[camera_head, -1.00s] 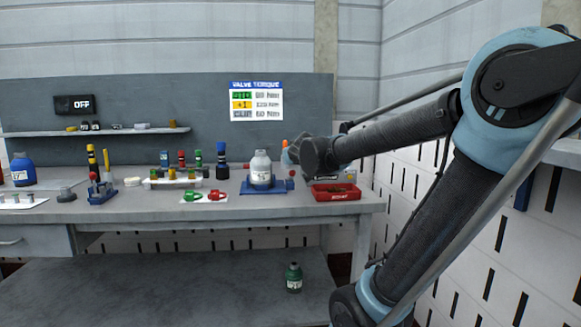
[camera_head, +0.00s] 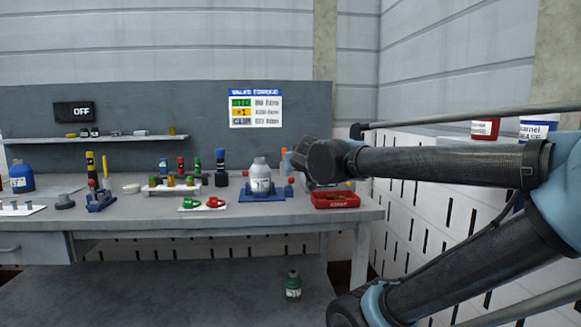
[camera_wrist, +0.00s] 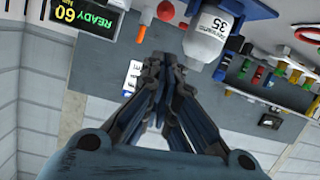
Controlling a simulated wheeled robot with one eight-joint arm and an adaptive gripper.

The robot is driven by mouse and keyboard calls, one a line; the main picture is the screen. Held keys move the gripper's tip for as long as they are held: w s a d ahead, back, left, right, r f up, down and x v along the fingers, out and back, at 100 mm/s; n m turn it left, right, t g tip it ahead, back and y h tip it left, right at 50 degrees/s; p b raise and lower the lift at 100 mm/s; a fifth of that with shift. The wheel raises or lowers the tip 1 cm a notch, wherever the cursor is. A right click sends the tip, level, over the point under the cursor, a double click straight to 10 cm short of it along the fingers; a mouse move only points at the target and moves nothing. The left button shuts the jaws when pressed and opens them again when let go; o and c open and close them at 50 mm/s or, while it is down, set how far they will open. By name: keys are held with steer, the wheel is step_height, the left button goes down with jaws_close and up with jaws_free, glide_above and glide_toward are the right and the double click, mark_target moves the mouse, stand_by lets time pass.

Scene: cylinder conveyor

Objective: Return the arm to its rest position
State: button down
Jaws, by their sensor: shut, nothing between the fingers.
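My gripper shows in the wrist view (camera_wrist: 158,62) with its fingers together and nothing between them. In the head view the end of my arm is over the right part of the workbench, and the fingers are hidden behind my own wrist. A grey-white bottle (camera_head: 260,176) stands upright on a blue base (camera_head: 262,194) just left of my wrist. The bottle also shows in the wrist view (camera_wrist: 205,38), up and right of the fingers and apart from them, with 35 on its label.
A red tray (camera_head: 335,200) sits at the bench's right end. Green and red valve parts (camera_head: 204,203), colored cylinders and a blue bottle (camera_head: 21,176) stand further left. A green bottle (camera_head: 293,285) is on the lower shelf. Cans (camera_head: 485,129) stand on a right-hand shelf.

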steer(key=shift+s, duration=0.25)
steer(key=s+d+f+m+g+h, duration=0.2)
steer(key=s+d+f+g, duration=0.15)
steer(key=d+f, duration=0.4)
steer(key=s+d+f+m+g+h, duration=0.1)
steer(key=s+d+f+g+h, duration=0.1)
steer(key=s+d+f, duration=0.35)
steer(key=s+f+g+y, duration=0.2)
steer(key=s+f+g, duration=0.5)
steer(key=s+f, duration=0.8)
step_height(320, 180, down, 3)
steer(key=shift+s+d+r, duration=0.1)
steer(key=shift+s+d, duration=0.15)
steer(key=shift+d, duration=0.15)
